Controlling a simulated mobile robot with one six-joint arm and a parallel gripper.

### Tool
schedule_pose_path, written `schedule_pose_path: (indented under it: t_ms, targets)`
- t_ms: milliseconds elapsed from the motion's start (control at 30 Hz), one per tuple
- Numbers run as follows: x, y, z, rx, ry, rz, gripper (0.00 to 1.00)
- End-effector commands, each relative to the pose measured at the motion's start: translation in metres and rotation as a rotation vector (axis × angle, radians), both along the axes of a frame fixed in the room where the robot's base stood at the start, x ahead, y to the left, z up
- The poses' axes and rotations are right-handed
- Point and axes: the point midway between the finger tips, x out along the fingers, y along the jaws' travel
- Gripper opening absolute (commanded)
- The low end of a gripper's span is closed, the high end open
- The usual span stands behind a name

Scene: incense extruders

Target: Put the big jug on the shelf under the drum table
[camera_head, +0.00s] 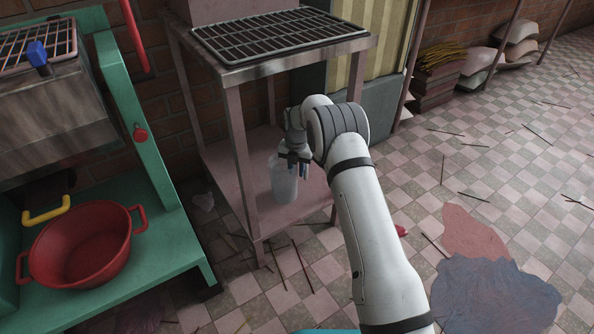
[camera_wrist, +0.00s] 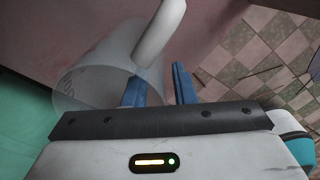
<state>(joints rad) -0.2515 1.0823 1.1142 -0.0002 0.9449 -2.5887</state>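The big jug (camera_head: 284,184) is pale and translucent. It appears upright on the pinkish lower shelf (camera_head: 228,168) under the metal table (camera_head: 290,66), near the shelf's front edge. My gripper (camera_head: 297,166) is right at the jug's upper part, beneath the tabletop. In the wrist view the jug (camera_wrist: 88,84) lies at left, with its white handle (camera_wrist: 160,28) just beyond my fingers. The blue fingers (camera_wrist: 159,88) are apart, with a visible gap between them. The left finger overlaps the jug's outline; whether either finger touches the handle is unclear.
A table leg (camera_head: 243,170) stands left of the jug. The tabletop carries a metal grille (camera_head: 275,33). At left is a green stand (camera_head: 165,235) with a red basin (camera_head: 80,245). Thin sticks and stains lie on the tiled floor. The shelf behind the jug looks clear.

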Motion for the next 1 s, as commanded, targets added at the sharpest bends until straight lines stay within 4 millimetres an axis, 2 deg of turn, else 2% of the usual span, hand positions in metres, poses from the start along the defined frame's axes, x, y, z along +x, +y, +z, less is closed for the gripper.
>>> schedule_pose_path:
  t_ms: [33,200,333,867,1000]
  targets:
    - [0.000,0.000,0.013,0.001,-0.001,0.000,0.24]
    - [0.001,0.000,0.043,0.000,-0.002,-0.001,0.24]
    - [0.000,-0.001,0.060,0.000,0.000,-0.001,0.24]
    - [0.000,-0.001,0.065,0.000,0.001,-0.005,0.24]
    - [-0.006,-0.001,0.073,0.014,0.010,-0.089,0.24]
